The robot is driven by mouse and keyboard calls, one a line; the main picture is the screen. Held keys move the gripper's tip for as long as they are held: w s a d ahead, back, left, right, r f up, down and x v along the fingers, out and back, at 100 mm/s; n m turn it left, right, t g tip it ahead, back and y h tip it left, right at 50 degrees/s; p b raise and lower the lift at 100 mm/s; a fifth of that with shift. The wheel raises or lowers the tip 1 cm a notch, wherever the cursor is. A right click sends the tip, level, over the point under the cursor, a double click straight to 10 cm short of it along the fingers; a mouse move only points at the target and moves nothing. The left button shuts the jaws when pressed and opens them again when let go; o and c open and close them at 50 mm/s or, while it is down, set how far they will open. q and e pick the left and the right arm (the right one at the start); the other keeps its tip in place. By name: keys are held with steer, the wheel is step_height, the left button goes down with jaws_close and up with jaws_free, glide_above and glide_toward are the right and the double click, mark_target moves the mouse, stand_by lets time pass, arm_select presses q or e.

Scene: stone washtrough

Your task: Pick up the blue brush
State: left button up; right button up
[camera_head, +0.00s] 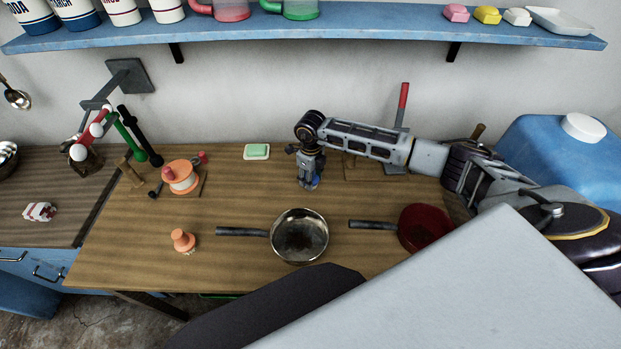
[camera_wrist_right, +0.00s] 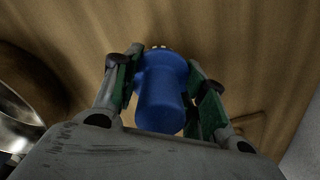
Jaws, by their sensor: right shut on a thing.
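The blue brush (camera_wrist_right: 160,92) sits between the two fingers of my right gripper (camera_wrist_right: 163,95) in the right wrist view, with the pads against its sides. Its rounded blue handle faces the camera, and a bit of pale bristle shows at its far end. In the head view my right gripper (camera_head: 309,180) points down over the wooden table (camera_head: 350,265), behind the steel pan, and only a little of the blue brush (camera_head: 314,182) shows between its fingers. I cannot tell whether the brush touches the table. My left gripper is not in view.
A steel pan (camera_head: 300,237) and a red pan (camera_head: 424,228) lie in front of my right gripper. A soap on a dish (camera_head: 257,151), an orange brush (camera_head: 183,240) and an orange spool (camera_head: 180,178) are to the left. A blue shelf (camera_head: 330,22) runs above.

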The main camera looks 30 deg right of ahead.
step_height(320, 180, up, 9)
steer(key=shift+r+b, duration=0.1)
steer(key=shift+b, duration=0.5)
steer(key=shift+r, duration=0.4)
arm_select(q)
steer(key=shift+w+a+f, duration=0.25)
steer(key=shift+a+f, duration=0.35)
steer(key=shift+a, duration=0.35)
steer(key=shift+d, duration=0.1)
